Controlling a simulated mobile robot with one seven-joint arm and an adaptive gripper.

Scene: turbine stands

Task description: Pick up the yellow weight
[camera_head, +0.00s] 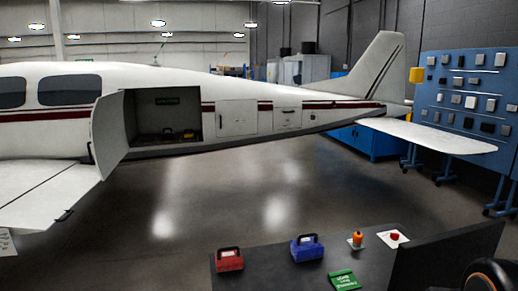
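A small yellowish block (188,134), which looks like the yellow weight, sits in the open compartment (150,140) in the side of the white aeroplane. It is small and dark there, so its shape is hard to make out. A red weight (229,260) and a blue weight (307,248), each with a dark handle, stand upright on the dark table (270,275) in front. No yellow weight shows on that table. My gripper's fingers are not in view. A dark rounded part with an orange edge at the lower right may be mine.
The compartment door (108,135) stands open at its left; the wing (45,195) juts out below. An orange bottle (357,239), a red button-like item (394,236) and a green sign (344,281) are on the table. Open floor (220,205) lies between table and aeroplane.

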